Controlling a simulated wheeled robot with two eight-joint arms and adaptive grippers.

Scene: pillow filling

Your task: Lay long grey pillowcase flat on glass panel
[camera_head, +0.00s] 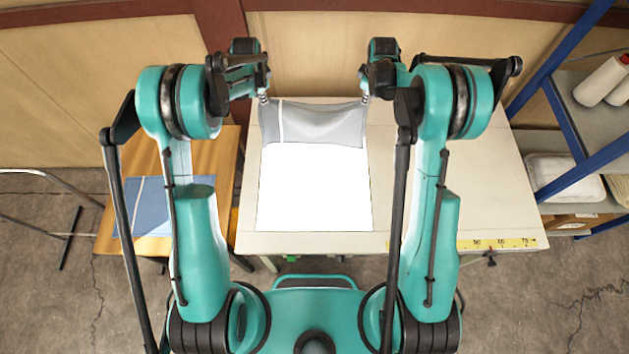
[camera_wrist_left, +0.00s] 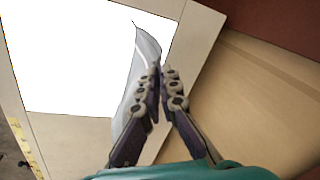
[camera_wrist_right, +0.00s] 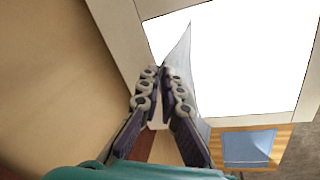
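The long grey pillowcase (camera_head: 320,125), with a white stripe near its left end, is stretched between my two grippers at the far edge of the bright white glass panel (camera_head: 314,195). It hangs down in soft folds, and its lower edge meets or overlaps the panel's far part. My left gripper (camera_head: 263,98) is shut on the far left corner; its fingers (camera_wrist_left: 161,72) pinch the cloth in the left wrist view. My right gripper (camera_head: 365,97) is shut on the far right corner; its fingers (camera_wrist_right: 162,76) show in the right wrist view. The panel's near part is bare.
The panel is set in a pale table (camera_head: 450,200) with a yellow ruler strip (camera_head: 497,243) at its front. A wooden table (camera_head: 190,210) at left holds a blue cloth (camera_head: 150,205). Shelves with blue posts (camera_head: 566,115) stand at right, and a panelled wall is behind.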

